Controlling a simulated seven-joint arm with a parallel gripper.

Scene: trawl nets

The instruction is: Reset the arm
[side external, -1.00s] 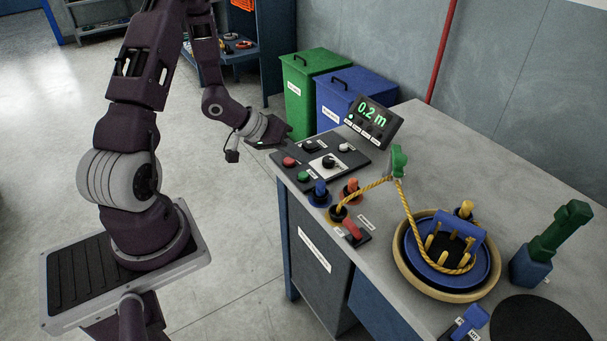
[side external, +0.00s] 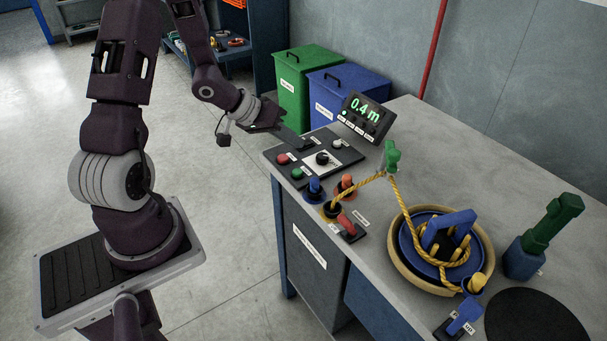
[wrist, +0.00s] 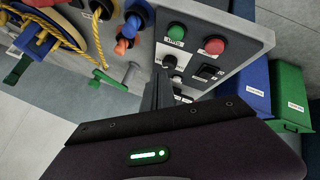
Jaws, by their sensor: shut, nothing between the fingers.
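My gripper (side external: 300,145) is shut and empty, its dark fingers pointing at the back-left part of the black control panel (side external: 348,158). Whether the fingertips touch it, I cannot tell. In the wrist view my shut gripper (wrist: 158,82) points beside a black knob (wrist: 170,62). The panel carries a red button (side external: 282,159), a green button (side external: 297,173) and a black knob on a white plate (side external: 322,158). A display (side external: 366,115) behind it reads 0.4 m. My arm reaches in from the upper left.
A blue drum (side external: 413,249) with yellow rope (side external: 410,208) sits at the table's right. The rope passes a green fitting (side external: 391,157). Blue, orange and red controls line the front edge. Green (side external: 291,92) and blue (side external: 325,110) bins stand behind. Open floor lies left.

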